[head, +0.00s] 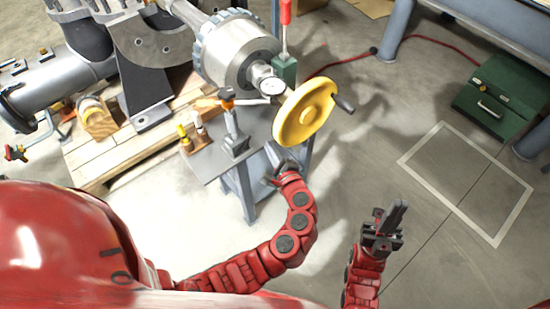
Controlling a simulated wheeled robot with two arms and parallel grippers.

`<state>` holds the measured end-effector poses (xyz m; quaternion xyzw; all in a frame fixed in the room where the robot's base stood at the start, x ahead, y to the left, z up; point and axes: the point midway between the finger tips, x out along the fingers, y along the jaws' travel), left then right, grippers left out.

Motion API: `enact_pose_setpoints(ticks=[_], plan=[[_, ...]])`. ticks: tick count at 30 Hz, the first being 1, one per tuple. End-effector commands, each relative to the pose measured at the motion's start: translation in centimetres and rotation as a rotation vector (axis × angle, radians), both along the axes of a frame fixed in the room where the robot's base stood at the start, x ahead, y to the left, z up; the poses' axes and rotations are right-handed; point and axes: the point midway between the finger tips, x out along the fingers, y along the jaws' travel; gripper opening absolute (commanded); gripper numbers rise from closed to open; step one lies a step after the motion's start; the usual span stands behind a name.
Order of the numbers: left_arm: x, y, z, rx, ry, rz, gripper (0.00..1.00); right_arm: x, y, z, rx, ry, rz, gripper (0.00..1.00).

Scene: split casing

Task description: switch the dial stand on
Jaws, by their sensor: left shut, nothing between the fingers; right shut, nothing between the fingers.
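The dial stand (234,143) stands on the grey side table, with a dark block base, an upright post and an orange-and-black clamp at the top. An arm runs right from the clamp to a round white dial gauge (272,86) by the metal chuck. The switch on the base is too small to make out. My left gripper (276,170) is shut and empty, low beside the table's right edge, right of and nearer than the stand, and apart from it. My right gripper (396,215) is shut and empty over open floor, far right of the stand.
A yellow handwheel (305,112) with a dark handle juts out above my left gripper. A green box (502,97) sits at right.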

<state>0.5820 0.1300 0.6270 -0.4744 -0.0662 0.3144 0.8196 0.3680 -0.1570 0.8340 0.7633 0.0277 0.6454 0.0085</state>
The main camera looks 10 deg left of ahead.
Motion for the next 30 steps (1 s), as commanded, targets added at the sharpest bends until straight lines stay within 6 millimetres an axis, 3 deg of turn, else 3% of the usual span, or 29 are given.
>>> enact_pose_setpoints(ticks=[5,16,30], plan=[[2.6,2.1,-0.7,0.001,0.001,0.005,0.00,0.0,0.0,-0.3,0.000,0.000,0.000,0.00],[0.2,3.9,1.4,0.000,0.000,0.000,0.00,0.0,0.0,0.1,0.000,0.000,0.000,0.00],[0.1,4.0,1.6,-0.001,-0.002,0.001,0.00,0.0,0.0,0.0,0.000,0.000,0.000,0.00]])
